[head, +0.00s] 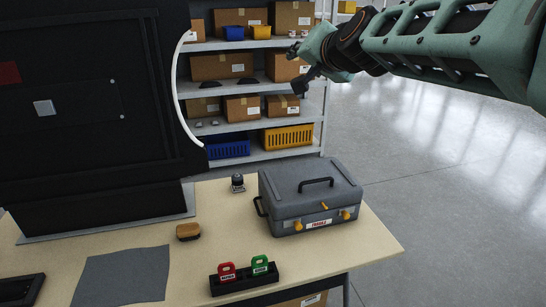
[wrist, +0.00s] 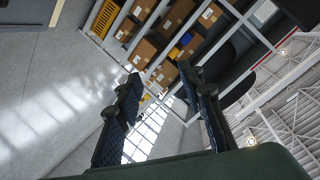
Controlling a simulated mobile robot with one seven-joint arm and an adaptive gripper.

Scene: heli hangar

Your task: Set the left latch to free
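A grey case (head: 290,196) with a dark top handle sits closed on the table. Its front has a left orange latch (head: 299,226), a right orange latch (head: 346,214) and a small orange part (head: 324,206) between them. The left latch is small in the head view, and I cannot tell its setting. My gripper (head: 298,68) is raised well above and behind the case, in front of the shelves. In the wrist view my gripper (wrist: 165,82) has its two fingers apart with nothing between them.
A large black panel stands left; open floor lies right.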

